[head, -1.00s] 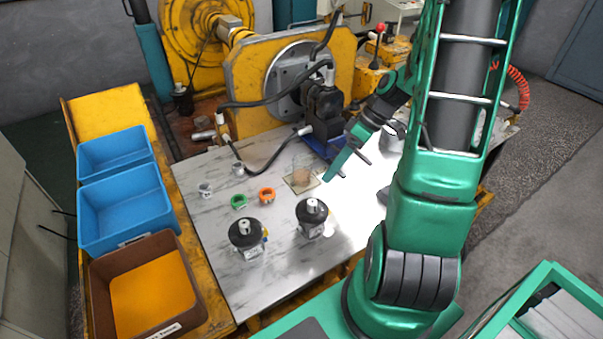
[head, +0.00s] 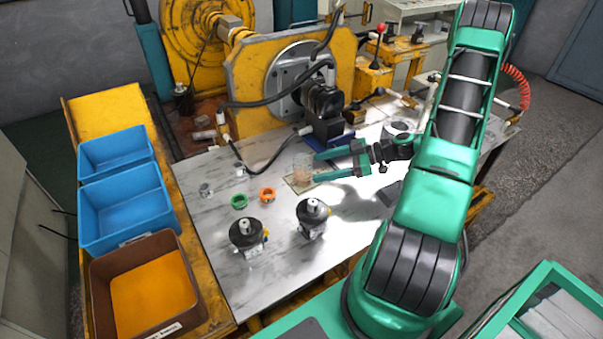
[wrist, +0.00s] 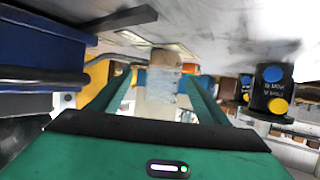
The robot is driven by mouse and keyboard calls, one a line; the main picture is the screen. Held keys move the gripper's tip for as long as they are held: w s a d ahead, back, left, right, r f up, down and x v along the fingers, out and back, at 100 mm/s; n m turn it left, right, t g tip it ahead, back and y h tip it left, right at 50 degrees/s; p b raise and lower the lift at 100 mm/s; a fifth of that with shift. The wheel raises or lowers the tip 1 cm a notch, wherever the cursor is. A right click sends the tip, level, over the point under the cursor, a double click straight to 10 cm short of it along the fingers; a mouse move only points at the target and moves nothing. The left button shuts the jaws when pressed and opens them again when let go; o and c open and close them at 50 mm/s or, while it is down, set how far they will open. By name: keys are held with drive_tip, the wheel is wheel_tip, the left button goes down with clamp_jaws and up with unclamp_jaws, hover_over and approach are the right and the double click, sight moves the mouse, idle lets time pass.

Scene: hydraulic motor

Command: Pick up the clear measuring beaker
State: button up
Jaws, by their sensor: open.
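The clear measuring beaker (head: 302,168) stands on a small mat (head: 298,185) on the metal table. It is see-through, with a faint brownish tint in the head view. My gripper (head: 317,167) is open and low over the table, its two green fingers pointing left at the beaker. The fingertips are close to the beaker's right side. In the wrist view the beaker (wrist: 162,92) appears ahead, between my two fingers. I cannot tell whether a finger touches it.
Two black-topped motor parts (head: 312,218) (head: 247,240) stand in front. A green ring (head: 239,201) and an orange ring (head: 267,195) lie left of the beaker. Behind it are a black pump (head: 325,112) and hose. Blue bins (head: 128,210) and a brown bin (head: 100,285) stand left.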

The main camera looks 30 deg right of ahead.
sight(302, 173)
drive_tip(key=shift+s+a+x, duration=0.1)
drive_tip(key=shift+s+x, duration=0.05)
drive_tip(key=shift+x, duration=1.7)
drive_tip(key=shift+s+a+x, duration=0.15)
drive_tip(key=shift+x, duration=1.75)
drive_tip(key=c, duration=1.2)
